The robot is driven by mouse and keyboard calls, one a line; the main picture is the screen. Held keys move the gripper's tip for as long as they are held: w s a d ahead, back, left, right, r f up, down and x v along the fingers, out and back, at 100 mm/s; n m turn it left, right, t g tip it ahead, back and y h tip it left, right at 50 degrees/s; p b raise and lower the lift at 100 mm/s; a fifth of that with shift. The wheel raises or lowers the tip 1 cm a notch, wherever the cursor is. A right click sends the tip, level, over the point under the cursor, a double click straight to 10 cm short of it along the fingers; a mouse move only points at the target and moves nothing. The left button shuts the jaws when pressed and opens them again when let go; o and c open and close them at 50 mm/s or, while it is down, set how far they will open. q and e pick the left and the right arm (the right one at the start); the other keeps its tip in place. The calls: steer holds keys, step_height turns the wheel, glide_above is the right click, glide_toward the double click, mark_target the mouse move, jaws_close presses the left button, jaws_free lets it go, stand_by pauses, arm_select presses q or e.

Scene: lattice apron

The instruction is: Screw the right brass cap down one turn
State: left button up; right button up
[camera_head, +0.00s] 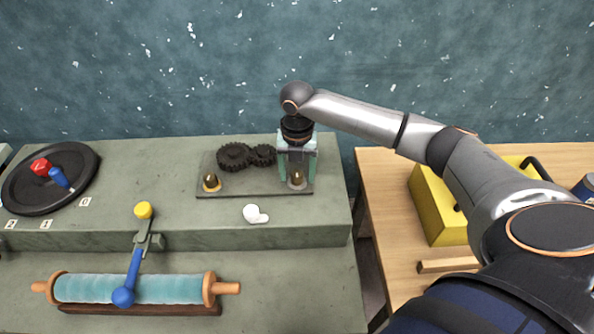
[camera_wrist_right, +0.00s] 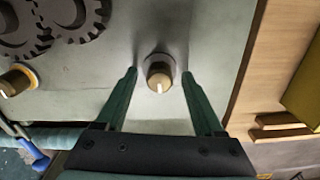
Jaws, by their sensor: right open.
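The right brass cap (camera_head: 297,179) stands at the right end of a grey plate (camera_head: 240,192) on the green bench. It also shows in the right wrist view (camera_wrist_right: 159,76), with a white mark on its top. My right gripper (camera_head: 297,172) points down over this cap. In the right wrist view its two green fingers (camera_wrist_right: 157,72) are spread apart, one on each side of the cap, with a gap to it. The gripper is open and empty. The left brass cap (camera_head: 212,182) stands at the plate's left end. My left gripper is not in view.
Two dark gears (camera_head: 234,157) sit on the plate between the caps. A small white object (camera_head: 255,214) lies in front. A lever with a yellow knob (camera_head: 143,210), a teal roller (camera_head: 150,289) and a black dial (camera_head: 30,190) are left. A yellow box (camera_head: 432,210) stands right.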

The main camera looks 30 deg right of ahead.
steer(key=shift+c, duration=0.2)
jaws_close()
stand_by(0.3)
